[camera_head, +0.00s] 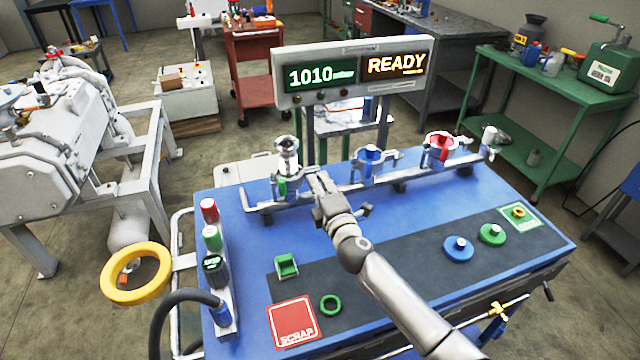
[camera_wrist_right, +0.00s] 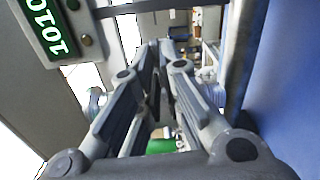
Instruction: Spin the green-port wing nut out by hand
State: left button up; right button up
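The green port (camera_head: 283,187) is at the left end of the rail at the back of the blue bench, with a metal clamp around it and a silver fitting (camera_head: 287,155) upright on top. My right gripper (camera_head: 318,185) is just right of this clamp, reaching in from the front right. In the right wrist view its fingers (camera_wrist_right: 162,65) converge with a narrow gap between them. I cannot tell whether they touch anything. The wing nut is not clearly visible; the gripper may hide it. A green part (camera_wrist_right: 162,146) shows low between the fingers. My left gripper is not in view.
Along the rail stand a blue port (camera_head: 369,160) and a red port (camera_head: 440,148). A display panel (camera_head: 355,70) reading 1010 and READY stands behind. On the dark mat lie a green ring (camera_head: 331,305), a red SCRAP square (camera_head: 292,322), and blue (camera_head: 458,249) and green (camera_head: 492,234) caps.

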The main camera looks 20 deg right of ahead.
jog(key=o, duration=0.4)
jog(key=shift+c, duration=0.2)
jog(key=s, duration=1.2)
jog(key=shift+d, duration=0.2)
jog(key=shift+w, duration=0.1)
